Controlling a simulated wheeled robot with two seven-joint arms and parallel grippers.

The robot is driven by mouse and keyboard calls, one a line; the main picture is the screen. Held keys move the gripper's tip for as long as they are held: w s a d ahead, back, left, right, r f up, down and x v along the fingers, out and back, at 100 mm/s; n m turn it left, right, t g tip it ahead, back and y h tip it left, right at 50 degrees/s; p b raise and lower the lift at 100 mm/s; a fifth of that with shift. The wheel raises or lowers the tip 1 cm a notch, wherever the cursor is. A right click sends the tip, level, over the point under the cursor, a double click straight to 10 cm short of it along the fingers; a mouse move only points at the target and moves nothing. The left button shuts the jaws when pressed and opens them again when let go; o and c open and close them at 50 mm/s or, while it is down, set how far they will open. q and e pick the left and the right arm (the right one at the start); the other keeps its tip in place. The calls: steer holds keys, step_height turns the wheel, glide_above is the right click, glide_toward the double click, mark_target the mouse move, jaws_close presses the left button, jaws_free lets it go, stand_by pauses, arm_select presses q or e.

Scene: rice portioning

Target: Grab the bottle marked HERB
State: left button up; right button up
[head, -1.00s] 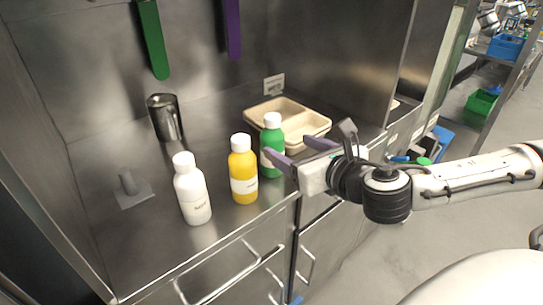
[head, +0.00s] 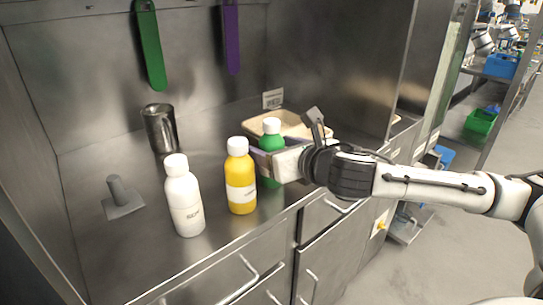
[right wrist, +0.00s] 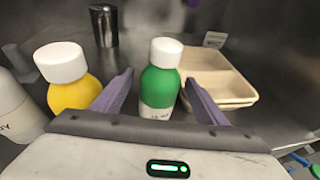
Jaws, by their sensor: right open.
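A green bottle with a white cap (head: 272,141) stands upright on the steel counter, partly hidden behind my right gripper in the head view. In the right wrist view the green bottle (right wrist: 160,84) stands between the two purple fingers; the lettering on its label is too small to read. My right gripper (right wrist: 160,79) is open around the bottle, with a gap visible on each side. In the head view the right gripper (head: 262,163) reaches in from the right. A yellow bottle (head: 240,180) and a white bottle (head: 184,200) stand to the left. My left gripper is not in view.
A beige compartment tray (head: 290,117) sits behind the green bottle. A metal cup (head: 160,130) and a grey handled tool (head: 120,200) stand on the left. The yellow bottle is close beside my left-hand finger. A steel wall closes the back.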

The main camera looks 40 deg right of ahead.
steer(key=shift+w+f, duration=0.1)
steer(key=shift+w, duration=0.3)
steer(key=c, duration=1.3)
